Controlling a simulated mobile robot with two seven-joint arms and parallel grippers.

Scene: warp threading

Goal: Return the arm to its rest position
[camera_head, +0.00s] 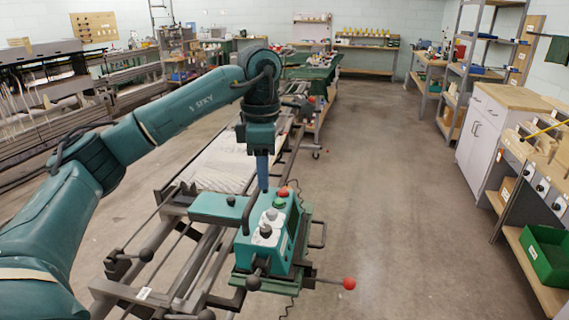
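My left arm, teal with dark joints, reaches in from the left edge across the upper middle. Its wrist points straight down, and my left gripper (262,178) hangs above the teal machine control box (270,236). A narrow blue piece shows at the gripper's end; I cannot tell whether it is the fingers or something held. The fingertips are too small and edge-on to show a gap. My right arm and gripper are not in view.
A white cabinet (480,130) and a green bin (548,258) stand at right. The middle floor (390,190) is clear.

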